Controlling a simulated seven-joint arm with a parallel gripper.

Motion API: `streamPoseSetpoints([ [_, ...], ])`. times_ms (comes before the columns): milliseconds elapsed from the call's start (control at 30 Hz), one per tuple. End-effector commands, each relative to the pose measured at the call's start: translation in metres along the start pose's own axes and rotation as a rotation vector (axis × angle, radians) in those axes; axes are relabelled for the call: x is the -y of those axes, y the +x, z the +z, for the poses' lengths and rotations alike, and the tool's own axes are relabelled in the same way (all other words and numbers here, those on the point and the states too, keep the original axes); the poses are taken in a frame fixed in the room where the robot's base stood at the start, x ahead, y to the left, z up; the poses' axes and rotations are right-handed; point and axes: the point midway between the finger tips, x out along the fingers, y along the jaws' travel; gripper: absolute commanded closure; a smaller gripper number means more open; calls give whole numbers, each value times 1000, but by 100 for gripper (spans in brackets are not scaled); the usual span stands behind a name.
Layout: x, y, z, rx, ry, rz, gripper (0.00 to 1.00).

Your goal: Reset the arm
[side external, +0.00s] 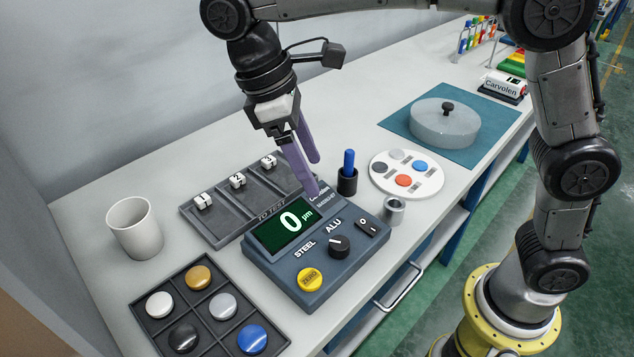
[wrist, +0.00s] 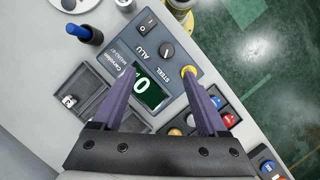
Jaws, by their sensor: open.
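My gripper (side external: 315,177) hangs from above at the middle of the bench, its two purple fingers pointing down over the back right of the grey gauge box (side external: 276,268). The fingers are apart, with nothing seen between them. In the wrist view, the open fingers (wrist: 157,78) reach over the gauge, whose lit screen (wrist: 150,90) shows between them. In the side view, the screen reads 0 µm. I cannot tell whether a fingertip touches the box; it appears above it.
A three-slot tray (side external: 225,229) with numbered tags lies behind the gauge. A white cup (side external: 135,228), a tray of coloured discs (side external: 170,318), a blue probe in a black holder (side external: 348,172), a metal cup (side external: 394,212) and a round palette (side external: 387,182) stand nearby.

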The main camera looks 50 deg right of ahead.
Motion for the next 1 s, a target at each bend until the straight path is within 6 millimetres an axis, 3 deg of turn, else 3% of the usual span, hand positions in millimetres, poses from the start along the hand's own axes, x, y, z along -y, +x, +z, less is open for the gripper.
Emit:
streamPoseSetpoints([
  [100, -23, -21, 48, -77, 88, -13, 24],
  [267, -40, -23, 116, -201, 224, -23, 24],
  [400, -43, -9, 165, -320, 348, -19, 24],
  [600, -34, 29, 216, -504, 535, 6, 24],
  [767, -23, 72, 235, -649, 673, 34, 24],
  [900, -17, 102, 232, -729, 734, 45, 24],
  [1000, -19, 113, 224, -754, 754, 41, 24],
])
